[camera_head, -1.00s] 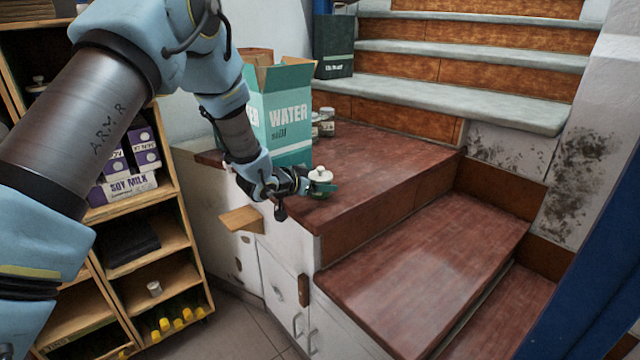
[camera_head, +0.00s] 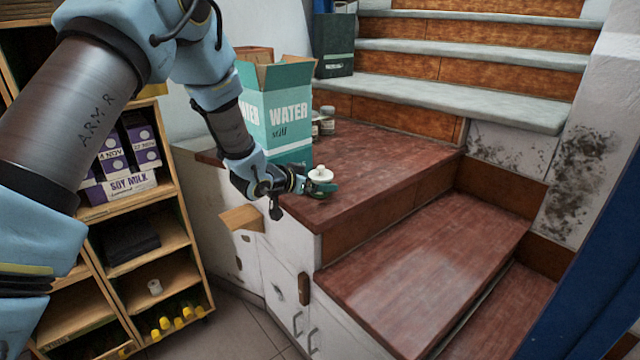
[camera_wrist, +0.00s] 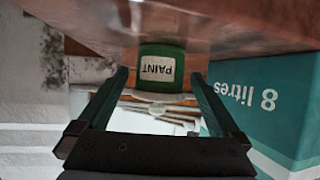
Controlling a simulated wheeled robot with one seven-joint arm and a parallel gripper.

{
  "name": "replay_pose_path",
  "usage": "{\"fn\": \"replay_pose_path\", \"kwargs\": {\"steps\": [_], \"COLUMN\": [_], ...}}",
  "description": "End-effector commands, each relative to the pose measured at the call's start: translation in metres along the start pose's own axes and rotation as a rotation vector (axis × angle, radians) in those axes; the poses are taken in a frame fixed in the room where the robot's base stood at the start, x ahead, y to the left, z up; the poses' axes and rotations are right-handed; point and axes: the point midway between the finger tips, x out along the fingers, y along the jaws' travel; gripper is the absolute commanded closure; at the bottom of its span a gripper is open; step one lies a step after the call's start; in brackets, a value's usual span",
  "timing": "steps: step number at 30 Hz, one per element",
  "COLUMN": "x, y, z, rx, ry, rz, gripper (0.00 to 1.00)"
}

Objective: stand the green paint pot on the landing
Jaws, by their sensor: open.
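The green paint pot (camera_head: 320,175), with a white lid, stands upright on the landing (camera_head: 375,165), near its front left edge. In the wrist view, which is upside down, the pot (camera_wrist: 160,68) shows its PAINT label, with its base against the brown landing surface (camera_wrist: 235,25). My gripper (camera_head: 322,188) is open at the pot. In the wrist view the two fingers of my gripper (camera_wrist: 160,77) are on either side of the pot, with a visible gap on each side. Part of the pot's body is hidden by the fingers in the head view.
A teal WATER carton (camera_head: 285,115) stands behind my gripper, and it shows close by in the wrist view (camera_wrist: 275,100). Small jars (camera_head: 326,120) stand beside it. Steps (camera_head: 425,265) descend at right. A shelf (camera_head: 150,200) with soy milk cartons is at left.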

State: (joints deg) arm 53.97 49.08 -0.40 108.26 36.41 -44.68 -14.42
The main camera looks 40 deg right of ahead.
Motion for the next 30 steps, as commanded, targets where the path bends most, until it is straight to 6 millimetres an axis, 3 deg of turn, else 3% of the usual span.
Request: {"fn": "replay_pose_path", "kwargs": {"steps": [6,13,18,26,28,30], "x": [-0.048,-0.088,-0.101,-0.104,-0.108,-0.121], "y": [-0.001,-0.001,0.000,0.000,-0.007,-0.026], "z": [0.000,0.000,0.000,0.000,0.002,0.006], "rx": [-0.002,-0.001,0.000,-0.001,-0.006,-0.022], "ry": [0.002,0.001,0.002,0.001,-0.010,-0.040], "rz": [-0.003,-0.002,0.000,-0.001,-0.019,-0.072], "gripper": [0.00,0.00,0.00,0.00,0.00,0.00]}}
